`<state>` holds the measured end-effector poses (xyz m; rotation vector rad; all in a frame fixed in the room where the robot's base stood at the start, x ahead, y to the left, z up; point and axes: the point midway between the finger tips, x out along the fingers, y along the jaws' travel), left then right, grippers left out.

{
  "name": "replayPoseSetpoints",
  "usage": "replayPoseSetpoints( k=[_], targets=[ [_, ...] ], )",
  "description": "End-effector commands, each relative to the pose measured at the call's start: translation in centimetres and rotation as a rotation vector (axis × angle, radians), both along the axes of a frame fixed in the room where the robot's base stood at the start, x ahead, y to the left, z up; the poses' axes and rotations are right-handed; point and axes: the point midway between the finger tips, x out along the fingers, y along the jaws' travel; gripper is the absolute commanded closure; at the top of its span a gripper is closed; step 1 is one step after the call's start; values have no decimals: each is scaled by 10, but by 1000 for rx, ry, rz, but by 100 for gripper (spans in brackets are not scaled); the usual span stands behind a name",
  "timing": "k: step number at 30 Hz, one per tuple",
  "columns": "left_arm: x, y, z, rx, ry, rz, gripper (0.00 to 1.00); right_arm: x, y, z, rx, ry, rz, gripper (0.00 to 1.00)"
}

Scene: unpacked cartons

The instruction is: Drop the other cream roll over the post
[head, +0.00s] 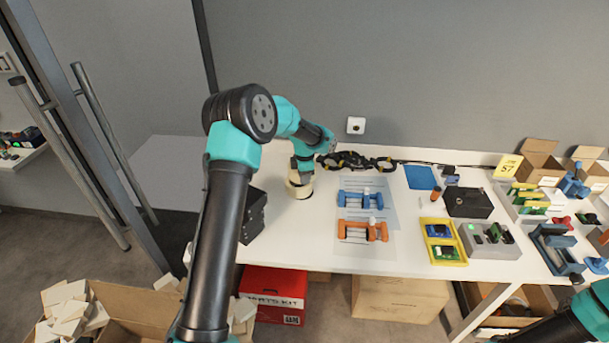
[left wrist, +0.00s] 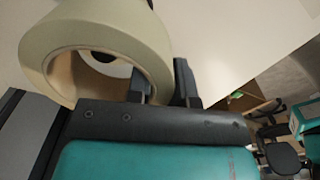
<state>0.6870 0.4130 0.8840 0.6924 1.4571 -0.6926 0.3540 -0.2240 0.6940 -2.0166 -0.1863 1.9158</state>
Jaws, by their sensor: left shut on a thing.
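A cream roll (left wrist: 105,22) fills the upper left of the left wrist view, with a brown inner wall. My left gripper (left wrist: 163,84) is shut on its wall, one finger inside the hole and one outside. Through the hole I see a white surface and a dark round shape; I cannot tell if that is the post. In the head view the left gripper (head: 304,172) points down at cream roll material (head: 299,190) at the left part of the white table. The post and a second roll cannot be made out separately there. My right gripper is out of view.
A black box (head: 253,214) stands left of the roll, near the table's edge. Blue (head: 359,199) and orange (head: 362,230) parts lie on a pale sheet to the right. The white table (head: 420,264) is clear near its front.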

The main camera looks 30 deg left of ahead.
Motion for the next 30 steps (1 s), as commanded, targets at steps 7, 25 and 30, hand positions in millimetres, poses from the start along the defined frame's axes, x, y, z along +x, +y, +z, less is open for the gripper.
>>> replayPoseSetpoints(
  k=[7, 25, 30],
  targets=[
    [0, 0, -8, 1, -1, 0, 100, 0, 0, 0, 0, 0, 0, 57],
    [0, 0, -22, 0, -1, 0, 71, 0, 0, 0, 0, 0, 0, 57],
    [0, 0, -22, 0, -1, 0, 54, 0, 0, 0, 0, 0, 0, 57]
  ],
)
